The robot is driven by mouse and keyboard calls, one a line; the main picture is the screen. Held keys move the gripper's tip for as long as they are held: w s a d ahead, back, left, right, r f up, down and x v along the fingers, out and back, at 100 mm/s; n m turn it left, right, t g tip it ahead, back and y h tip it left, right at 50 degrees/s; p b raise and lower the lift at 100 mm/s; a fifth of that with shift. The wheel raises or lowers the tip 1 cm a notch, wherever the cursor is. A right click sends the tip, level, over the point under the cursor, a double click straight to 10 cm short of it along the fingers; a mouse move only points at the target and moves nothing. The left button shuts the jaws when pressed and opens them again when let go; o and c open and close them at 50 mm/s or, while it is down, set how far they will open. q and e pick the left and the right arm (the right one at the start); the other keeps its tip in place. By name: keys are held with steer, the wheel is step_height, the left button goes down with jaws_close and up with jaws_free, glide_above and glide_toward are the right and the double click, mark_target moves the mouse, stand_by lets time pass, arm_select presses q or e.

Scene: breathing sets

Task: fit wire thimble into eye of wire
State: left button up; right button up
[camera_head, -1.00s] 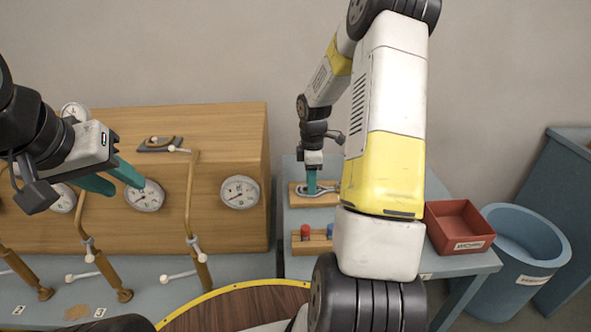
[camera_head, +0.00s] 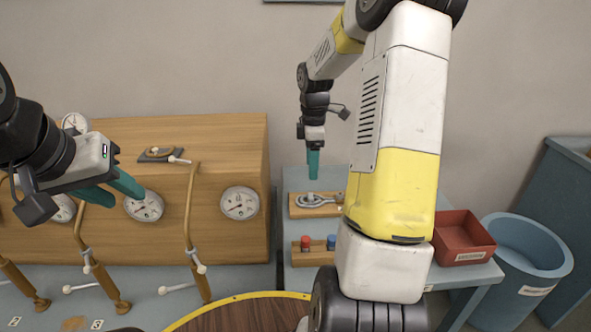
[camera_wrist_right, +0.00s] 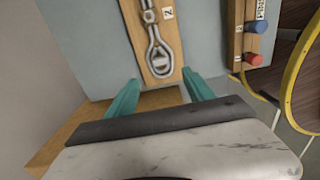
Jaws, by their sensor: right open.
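The eye of wire (camera_wrist_right: 152,35) is a grey loop lying on a wooden board (camera_wrist_right: 139,36), marked with a number tag. In the head view the loop (camera_head: 325,198) lies on the board on the small bench. A small pale metal piece, seemingly the thimble (camera_wrist_right: 160,60), sits inside the rounded end of the loop; its exact seating is too small to tell. My right gripper (camera_wrist_right: 160,92) is open and empty, with its fingers apart on either side of the loop end. In the head view the right gripper (camera_head: 313,178) is above the board. My left gripper (camera_head: 112,196) is open and empty before the gauge panel.
A second wooden rack (camera_head: 318,252) with a red knob (camera_head: 305,242) and a blue knob (camera_head: 331,241) stands in front. A red tray (camera_head: 463,238) and a blue bin (camera_head: 528,258) are at the right. A wooden gauge panel (camera_head: 235,150) with brass pipes fills the left.

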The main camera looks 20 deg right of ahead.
steer(key=s+a+r+m+t, duration=0.3)
steer(key=s+a+r+m, duration=0.35)
steer(key=s+r, duration=0.5)
steer(key=s+a+r+m+t+y, duration=0.1)
steer(key=s+a+r+m, duration=0.1)
steer(key=s+a+m, duration=0.1)
steer(key=s+a+r+m+t+y, duration=0.1)
steer(key=s+a+r+m+t, duration=0.1)
steer(key=s+m, duration=0.3)
steer(key=shift+s+a+r, duration=0.15)
steer(key=shift+s+a, duration=0.5)
steer(key=shift+s, duration=1.15)
